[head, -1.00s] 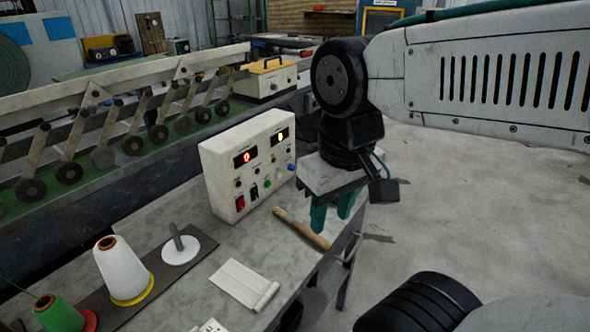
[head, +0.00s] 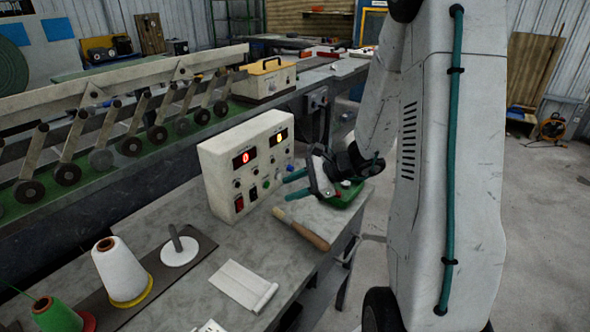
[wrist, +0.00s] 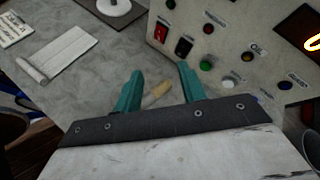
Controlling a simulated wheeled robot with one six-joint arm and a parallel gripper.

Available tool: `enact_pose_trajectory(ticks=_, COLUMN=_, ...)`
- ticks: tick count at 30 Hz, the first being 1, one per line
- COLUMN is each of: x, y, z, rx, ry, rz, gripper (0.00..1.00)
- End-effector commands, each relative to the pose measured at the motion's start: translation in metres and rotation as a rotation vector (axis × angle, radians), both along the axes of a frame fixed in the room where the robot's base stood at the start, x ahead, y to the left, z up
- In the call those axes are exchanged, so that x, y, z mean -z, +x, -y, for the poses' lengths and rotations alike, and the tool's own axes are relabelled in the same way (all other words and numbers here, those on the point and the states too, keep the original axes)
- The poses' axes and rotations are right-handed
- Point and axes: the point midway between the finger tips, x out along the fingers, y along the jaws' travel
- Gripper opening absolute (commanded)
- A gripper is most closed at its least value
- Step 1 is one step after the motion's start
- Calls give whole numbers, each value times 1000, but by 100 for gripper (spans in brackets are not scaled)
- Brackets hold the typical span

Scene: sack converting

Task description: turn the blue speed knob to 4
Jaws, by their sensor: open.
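The blue speed knob (head: 290,168) is at the lower right of the cream control box's face (head: 215,165). It also shows at the right of the wrist view (wrist: 285,85). A red display reads 0; a yellow display beside it is too small to read surely. My gripper (head: 287,187) is open and empty, its teal fingers pointing left in front of the box's right end, apart from the knob. In the wrist view my gripper (wrist: 160,72) has the knob well to the right of its fingers.
A wooden-handled brush (head: 303,230) lies on the grey table before the box. A white thread cone (head: 120,270), a white disc with a post (head: 180,250) and a folded white sack (head: 243,285) lie to the left.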

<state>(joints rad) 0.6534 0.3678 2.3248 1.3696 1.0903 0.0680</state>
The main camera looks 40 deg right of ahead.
Motion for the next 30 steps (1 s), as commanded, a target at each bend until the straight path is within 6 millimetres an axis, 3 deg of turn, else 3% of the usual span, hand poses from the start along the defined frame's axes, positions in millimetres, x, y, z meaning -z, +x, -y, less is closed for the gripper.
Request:
enact_pose_trajectory(ticks=1, x=19, y=15, z=26, rx=145, ry=62, rz=-19, gripper=41)
enact_pose_trajectory(ticks=4, x=39, y=41, z=70, rx=392, ry=149, rz=-29, gripper=41)
enact_pose_trajectory(ticks=6, x=45, y=55, z=93, rx=521, ry=189, rz=-25, gripper=41)
enact_pose_trajectory(ticks=10, x=37, y=72, z=121, rx=672, ry=230, rz=3, gripper=41)
enact_pose_trajectory(ticks=15, x=38, y=82, z=130, rx=738, ry=251, rz=4, gripper=41)
enact_pose_trajectory(ticks=30, x=63, y=142, z=115, rx=735, ry=251, rz=2, gripper=41)
